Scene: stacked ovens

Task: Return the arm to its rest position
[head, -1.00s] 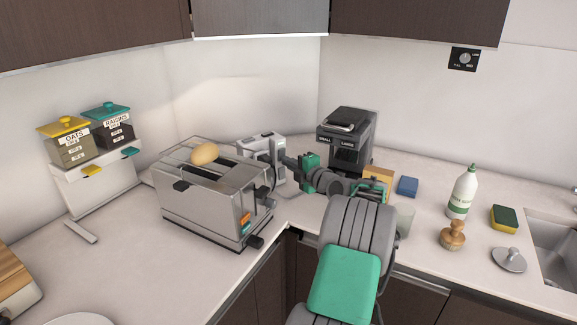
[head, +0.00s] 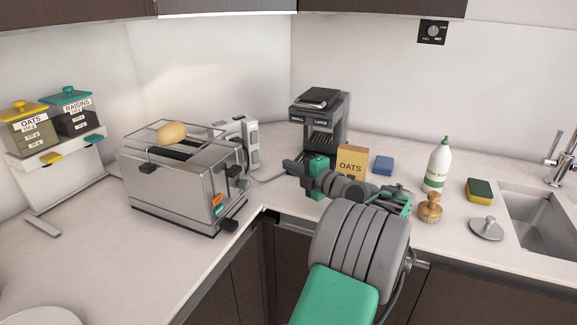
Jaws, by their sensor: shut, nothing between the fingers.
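My arm, grey with green parts, reaches up from the bottom of the head view over the counter corner. My gripper (head: 291,166) is at its far end, pointing left, shut and empty. It appears in front of the dark coffee machine or grinder (head: 320,115) and to the right of the toaster (head: 185,190). No object is in its fingers. The bend of the arm hides part of the counter's front edge on the right.
A potato-like item (head: 172,134) lies on the toaster. An oats box (head: 352,161), blue sponge (head: 383,166), white bottle (head: 438,165), wooden brush (head: 430,207) and sink (head: 545,225) are to the right. Oats and raisins dispensers (head: 50,155) stand left. The front-left counter is mostly clear.

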